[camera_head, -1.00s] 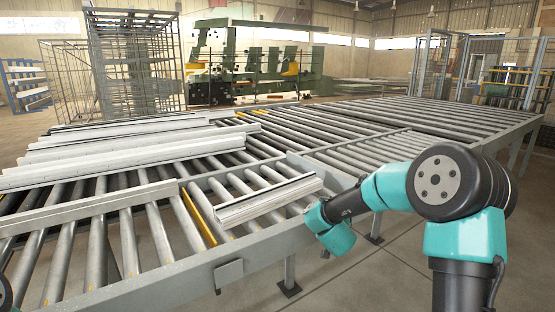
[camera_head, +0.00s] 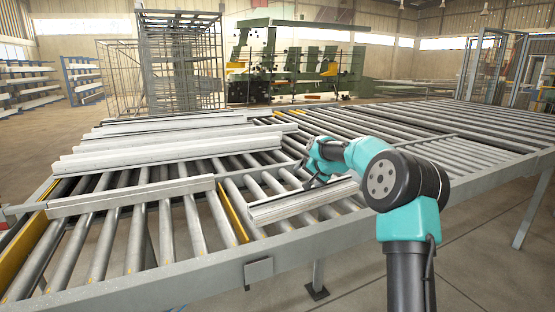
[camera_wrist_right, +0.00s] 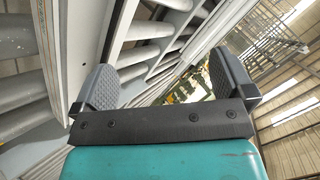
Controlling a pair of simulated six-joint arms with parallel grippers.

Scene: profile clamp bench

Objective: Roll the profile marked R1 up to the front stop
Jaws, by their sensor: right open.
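A short pale profile (camera_head: 300,205) lies across the rollers in the front bay of the bench. No R1 mark is legible on it. My right gripper (camera_head: 318,182) is just behind and above this profile, with its fingers near the profile's far edge; contact cannot be told. In the right wrist view the right gripper (camera_wrist_right: 165,82) is open, with nothing clasped between its fingers. A long pale bar runs close by the left finger there, and I cannot tell whether it is the profile. I cannot pick out the front stop with certainty. My left gripper is out of view.
Several long pale profiles (camera_head: 160,150) lie stacked on the rollers behind. Another bar (camera_head: 130,197) lies across the left rollers. A yellow strip (camera_head: 232,215) lies left of the short profile. A small plate (camera_head: 258,270) hangs on the front rail. The right-hand rollers (camera_head: 430,125) are clear.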

